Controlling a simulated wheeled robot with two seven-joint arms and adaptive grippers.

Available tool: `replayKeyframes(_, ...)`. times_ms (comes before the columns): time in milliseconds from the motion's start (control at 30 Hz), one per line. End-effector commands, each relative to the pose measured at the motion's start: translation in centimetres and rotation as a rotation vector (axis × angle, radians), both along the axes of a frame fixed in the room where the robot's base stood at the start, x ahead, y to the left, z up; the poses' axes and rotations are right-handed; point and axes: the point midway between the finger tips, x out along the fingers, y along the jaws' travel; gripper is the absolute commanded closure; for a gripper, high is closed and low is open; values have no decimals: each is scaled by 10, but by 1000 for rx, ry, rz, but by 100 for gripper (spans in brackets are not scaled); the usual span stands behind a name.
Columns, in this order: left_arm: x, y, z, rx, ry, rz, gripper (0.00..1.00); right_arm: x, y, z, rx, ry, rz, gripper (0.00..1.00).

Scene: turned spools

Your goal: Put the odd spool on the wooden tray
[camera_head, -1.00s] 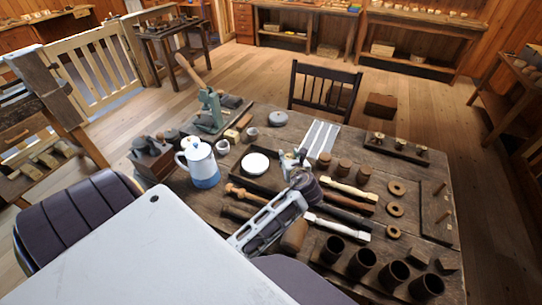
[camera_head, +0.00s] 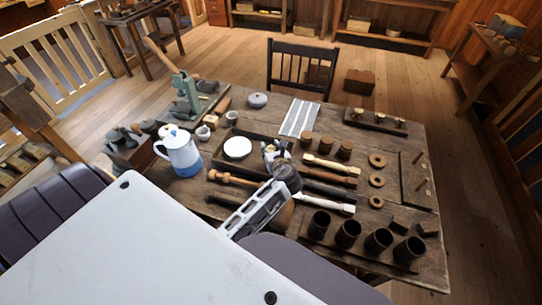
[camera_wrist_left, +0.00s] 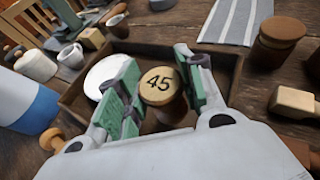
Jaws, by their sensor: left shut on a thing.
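My left gripper (camera_head: 276,152) is over the right part of a low-walled dark wooden tray (camera_head: 253,134). In the left wrist view, its green-padded fingers (camera_wrist_left: 158,90) are shut on a brown spool (camera_wrist_left: 160,84) with a pale top marked 45. The spool looks upright, in front of the tray's far wall (camera_wrist_left: 160,47). The fingers and palm hide its lower part, so I cannot tell whether it touches the tray floor. Three brown spools (camera_head: 325,144) stand in a row right of the tray. My right gripper is not in view.
A white dish (camera_head: 237,148) sits in the tray's left part. A white-and-blue pot (camera_head: 178,153) stands further left. Wooden-handled tools (camera_head: 331,164) lie at right, with several dark cups (camera_head: 348,233) at the front. A striped cloth (camera_head: 298,118) lies behind.

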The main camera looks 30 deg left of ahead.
Motion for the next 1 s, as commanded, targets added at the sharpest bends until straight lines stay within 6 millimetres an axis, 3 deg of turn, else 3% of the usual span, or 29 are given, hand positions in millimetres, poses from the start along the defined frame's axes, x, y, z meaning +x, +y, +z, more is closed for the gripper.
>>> replayKeyframes(167, 0, 0, -6, -1, 1, 0, 83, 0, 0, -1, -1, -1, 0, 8)
replayKeyframes(500, 0, 0, -36, -1, 0, -1, 83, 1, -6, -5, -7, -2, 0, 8)
replayKeyframes(933, 0, 0, -39, 1, 1, 0, 83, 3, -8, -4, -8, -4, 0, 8)
replayKeyframes(967, 0, 0, -39, 1, 1, 0, 60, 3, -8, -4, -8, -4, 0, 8)
replayKeyframes(1000, 0, 0, -39, 1, 1, 0, 55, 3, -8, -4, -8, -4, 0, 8)
